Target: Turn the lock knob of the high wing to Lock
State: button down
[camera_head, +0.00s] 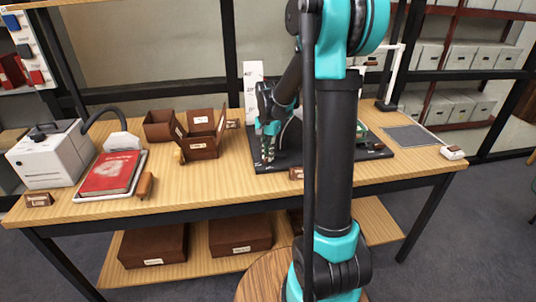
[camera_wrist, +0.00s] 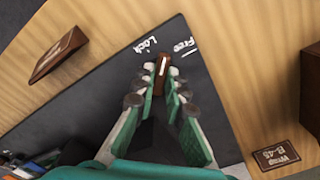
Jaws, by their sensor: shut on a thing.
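In the wrist view the lock knob (camera_wrist: 164,60) is a small brown bar with a pale mark on its top. It stands on a dark board (camera_wrist: 92,92) beside the white words Lock (camera_wrist: 146,45) and Free (camera_wrist: 185,45). Its far end points between the two words. My gripper (camera_wrist: 162,75) is shut on the knob, with one finger on each side. In the head view my gripper (camera_head: 267,145) is low over the left part of the dark base (camera_head: 270,167); the knob is too small to make out there, and my arm hides part of the base.
Open brown boxes (camera_head: 202,147) stand left of the base. A red book (camera_head: 110,172) and a white machine (camera_head: 48,155) are farther left. A brown label block (camera_wrist: 60,55) and a Wrap B-45 label (camera_wrist: 276,157) flank the board. The table front between is mostly clear.

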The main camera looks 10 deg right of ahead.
jog(key=n, duration=0.4)
jog(key=shift+n, duration=2.2)
jog(key=c, duration=1.6)
grip_release()
jog(key=shift+o, duration=0.2)
jog(key=shift+r, duration=0.1)
notch_tip(320, 180, up, 12)
jog(key=s+d+f+t, duration=0.2)
jog(key=s+f, duration=0.5)
jog(key=s, duration=0.4)
jog(key=s+d+f+t, duration=0.1)
jog(key=s+f+t, duration=0.1)
jog(key=s+f, duration=0.6)
jog(key=s, duration=0.3)
jog(key=shift+s+d+f, duration=0.25)
jog(key=shift+d, duration=0.1)
